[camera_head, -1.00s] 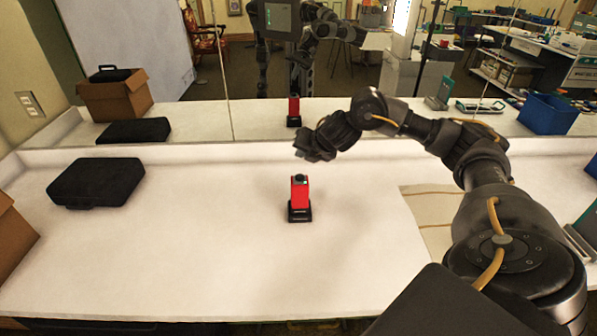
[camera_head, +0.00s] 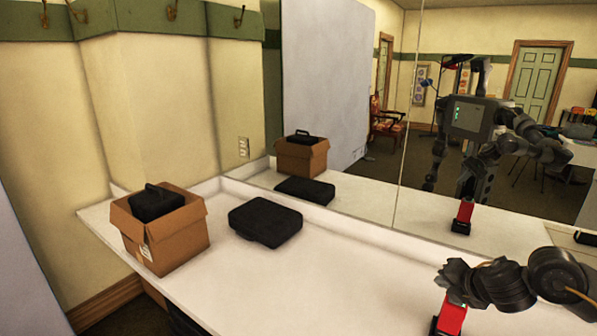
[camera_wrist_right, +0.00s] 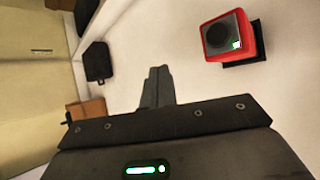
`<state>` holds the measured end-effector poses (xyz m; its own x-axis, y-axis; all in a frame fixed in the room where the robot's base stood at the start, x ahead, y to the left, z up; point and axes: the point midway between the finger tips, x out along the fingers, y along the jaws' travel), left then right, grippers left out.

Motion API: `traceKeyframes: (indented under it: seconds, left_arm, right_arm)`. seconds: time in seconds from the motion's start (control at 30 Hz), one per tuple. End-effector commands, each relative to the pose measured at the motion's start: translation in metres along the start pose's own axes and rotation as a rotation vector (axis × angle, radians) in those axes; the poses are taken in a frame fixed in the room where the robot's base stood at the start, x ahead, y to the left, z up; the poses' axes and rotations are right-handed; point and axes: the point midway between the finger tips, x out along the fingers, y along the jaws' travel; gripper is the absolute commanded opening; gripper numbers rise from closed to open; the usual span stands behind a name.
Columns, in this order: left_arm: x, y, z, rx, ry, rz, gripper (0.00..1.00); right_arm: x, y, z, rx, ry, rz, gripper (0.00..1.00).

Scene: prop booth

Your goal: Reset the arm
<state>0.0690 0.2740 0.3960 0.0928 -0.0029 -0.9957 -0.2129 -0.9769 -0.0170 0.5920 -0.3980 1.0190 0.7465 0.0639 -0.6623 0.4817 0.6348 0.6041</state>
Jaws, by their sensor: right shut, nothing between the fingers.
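My right arm comes in from the right edge of the head view. Its gripper (camera_head: 447,283) points left above the white counter, and in the wrist view its fingers (camera_wrist_right: 158,86) are together and empty. A red device (camera_head: 451,318) on a black base stands on the counter. In the head view it is partly hidden by the gripper. In the wrist view the red device (camera_wrist_right: 229,36) shows from above, upright and apart from the fingers, off to the right. My left gripper is not directly in view.
On the counter (camera_head: 330,290) are a flat black case (camera_head: 265,221) and an open cardboard box (camera_head: 165,240) with a black case (camera_head: 157,203) inside. A large mirror (camera_head: 420,130) behind reflects these, the red device and me. The middle of the counter is clear.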

Motion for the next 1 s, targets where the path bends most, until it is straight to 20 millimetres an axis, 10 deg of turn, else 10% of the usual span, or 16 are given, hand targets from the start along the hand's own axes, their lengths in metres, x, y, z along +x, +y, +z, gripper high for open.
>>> traceKeyframes:
  seconds: [0.2, 0.4, 1.0]
  left_arm:
    - [0.0, 0.0, 0.0, 0.0, 0.0, 0.0, 0.36]
    - [0.0, 0.0, 0.0, 0.0, 0.0, 0.0, 0.36]
    - [0.0, 0.0, 0.0, 0.0, 0.0, 0.0, 0.36]
  right_arm:
    - [0.027, 0.021, -0.154, 0.387, 0.107, 0.13, 0.0]
    - [0.007, -0.009, -0.244, 0.944, 0.117, 0.063, 0.0]
    - [-0.102, -0.182, -0.359, 1.998, -0.232, -0.536, 0.0]
